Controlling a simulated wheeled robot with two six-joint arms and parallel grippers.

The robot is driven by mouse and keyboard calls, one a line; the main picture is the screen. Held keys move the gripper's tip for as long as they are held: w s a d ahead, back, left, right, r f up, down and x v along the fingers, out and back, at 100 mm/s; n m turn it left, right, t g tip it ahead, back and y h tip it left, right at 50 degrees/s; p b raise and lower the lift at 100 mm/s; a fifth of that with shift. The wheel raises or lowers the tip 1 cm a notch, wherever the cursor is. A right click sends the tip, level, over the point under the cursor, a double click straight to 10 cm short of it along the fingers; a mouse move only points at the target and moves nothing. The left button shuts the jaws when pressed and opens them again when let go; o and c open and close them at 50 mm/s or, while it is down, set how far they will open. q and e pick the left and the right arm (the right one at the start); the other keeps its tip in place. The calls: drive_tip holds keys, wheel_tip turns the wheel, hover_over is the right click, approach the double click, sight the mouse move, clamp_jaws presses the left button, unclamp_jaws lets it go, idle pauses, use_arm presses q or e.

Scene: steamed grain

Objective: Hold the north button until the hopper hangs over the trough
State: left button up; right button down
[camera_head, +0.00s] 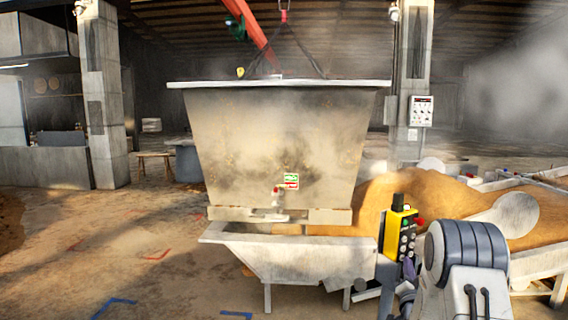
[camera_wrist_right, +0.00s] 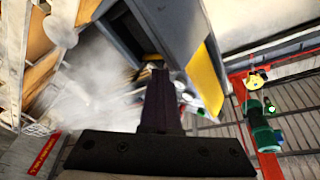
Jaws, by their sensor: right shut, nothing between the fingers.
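The large grey hopper (camera_head: 275,140) hangs level from slings. Its base is just above the pale trough (camera_head: 300,257) and lines up with it in the head view; I cannot tell whether they touch. The yellow and black pendant (camera_head: 385,232) with several buttons stands upright at the trough's right end. My right gripper (camera_wrist_right: 158,80) is shut and empty, its dark fingers pointing towards the pendant, whose yellow edge (camera_wrist_right: 206,80) shows close by in the wrist view. I cannot tell whether a fingertip touches a button, nor which button is north. My left gripper is not in view.
A red crane beam (camera_head: 255,40) runs overhead. A heap of orange-brown grain (camera_head: 375,200) lies behind and right of the trough. A control box (camera_head: 422,110) is on the right pillar. Steam drifts at the back. The floor at left is clear, with taped marks.

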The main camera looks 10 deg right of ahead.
drive_tip(key=shift+s+d, duration=0.2)
drive_tip(key=shift+s, duration=0.45)
drive_tip(key=shift+s+d+b, duration=0.25)
drive_tip(key=shift+s+b, duration=0.05)
drive_tip(key=shift+s, duration=0.5)
drive_tip(key=shift+s+d+b, duration=0.25)
drive_tip(key=shift+s+d, duration=0.05)
drive_tip(key=shift+s, duration=0.45)
drive_tip(key=shift+s+d+b, duration=0.25)
drive_tip(key=shift+s+b, duration=0.05)
drive_tip(key=shift+s, duration=0.5)
